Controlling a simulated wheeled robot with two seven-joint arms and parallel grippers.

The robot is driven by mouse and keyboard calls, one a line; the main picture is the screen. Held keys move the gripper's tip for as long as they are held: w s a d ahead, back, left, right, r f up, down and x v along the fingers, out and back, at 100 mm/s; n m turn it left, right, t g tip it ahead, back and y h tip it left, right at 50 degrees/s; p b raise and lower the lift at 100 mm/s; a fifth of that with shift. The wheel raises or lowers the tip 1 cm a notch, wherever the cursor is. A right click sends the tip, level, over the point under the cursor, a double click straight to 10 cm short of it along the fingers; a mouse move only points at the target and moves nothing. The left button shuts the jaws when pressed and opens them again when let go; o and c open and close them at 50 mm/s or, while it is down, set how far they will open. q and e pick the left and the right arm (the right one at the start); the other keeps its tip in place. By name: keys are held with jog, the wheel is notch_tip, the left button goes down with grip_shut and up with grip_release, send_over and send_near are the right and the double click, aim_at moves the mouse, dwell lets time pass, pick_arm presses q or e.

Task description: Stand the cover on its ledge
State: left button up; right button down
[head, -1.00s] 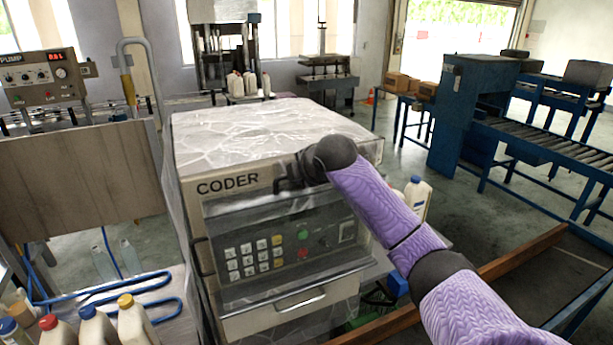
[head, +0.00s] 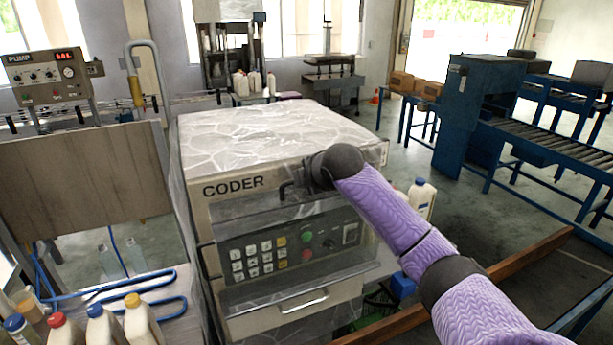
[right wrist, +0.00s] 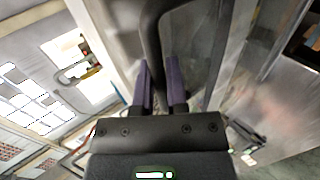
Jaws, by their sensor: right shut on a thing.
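The cover (head: 345,225) is a clear, see-through panel in front of the keypad of the coder (head: 250,135) in the head view. Its outline is faint, and I cannot tell whether its lower edge touches a ledge. A dark handle (head: 287,190) shows near its top; in the right wrist view the handle is a thick black bar (right wrist: 152,40). My right gripper (right wrist: 160,85) is shut on this handle, its purple fingers on either side of it. In the head view my right wrist hides the fingers. My left gripper is not in view.
The keypad (head: 258,258) and a drawer handle (head: 303,301) are on the coder's front. Bottles (head: 100,325) and blue tubing (head: 150,280) are at the lower left. A wooden rail (head: 520,255) runs at the right. A white bottle (head: 421,197) stands behind my right arm.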

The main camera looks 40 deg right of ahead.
jog(key=shift+p, duration=0.4)
dwell(0.4)
jog(key=shift+f, duration=0.1)
jog(key=c, duration=0.6)
grip_release()
jog(key=b+v, duration=0.2)
jog(key=v, duration=0.8)
